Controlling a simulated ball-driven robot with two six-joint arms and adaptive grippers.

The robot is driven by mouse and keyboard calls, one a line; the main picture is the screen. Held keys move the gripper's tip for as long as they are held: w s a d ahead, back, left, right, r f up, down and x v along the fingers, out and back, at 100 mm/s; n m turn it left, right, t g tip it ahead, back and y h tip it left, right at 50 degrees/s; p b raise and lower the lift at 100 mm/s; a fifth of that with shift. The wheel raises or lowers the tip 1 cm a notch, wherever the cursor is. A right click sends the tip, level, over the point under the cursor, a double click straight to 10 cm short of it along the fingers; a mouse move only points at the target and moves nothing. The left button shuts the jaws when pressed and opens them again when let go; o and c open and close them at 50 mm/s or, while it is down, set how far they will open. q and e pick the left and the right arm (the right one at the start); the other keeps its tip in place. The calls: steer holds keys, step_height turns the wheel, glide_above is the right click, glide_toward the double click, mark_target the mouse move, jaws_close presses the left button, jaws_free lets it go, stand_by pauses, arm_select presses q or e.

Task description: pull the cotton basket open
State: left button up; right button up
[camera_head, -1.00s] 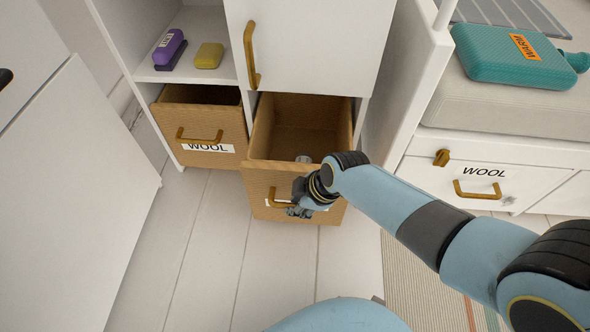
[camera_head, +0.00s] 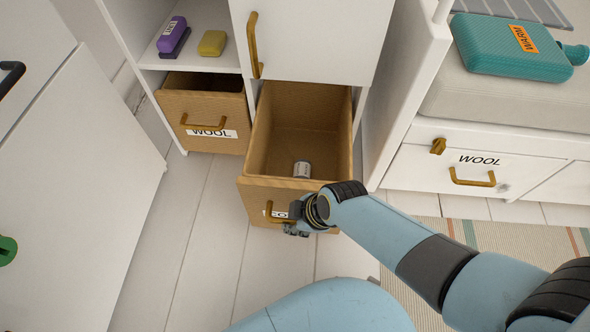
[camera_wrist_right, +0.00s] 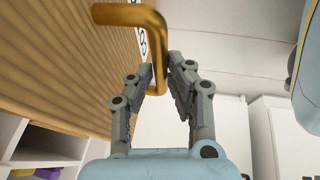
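The cotton basket (camera_head: 252,205) is a woven tan drawer below the white cabinet door, pulled well out toward me. A small pale can (camera_head: 301,169) lies in it near the front. Its label is mostly hidden by my gripper; only the first letters show. My right gripper (camera_head: 294,226) is at the basket's brass handle (camera_head: 277,217). The handle's far end is partly hidden by the fingers. My left gripper is not in view.
A wool basket (camera_head: 200,105) sits just left, slightly out. A shelf above it holds a purple item (camera_head: 171,35) and a yellow one (camera_head: 212,43). A wool drawer (camera_head: 480,168) is shut at right, under a teal hot-water bottle (camera_head: 510,50). The floor in front is bare boards.

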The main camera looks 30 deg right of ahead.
steer(key=o, duration=0.4)
steer(key=v, duration=1.2)
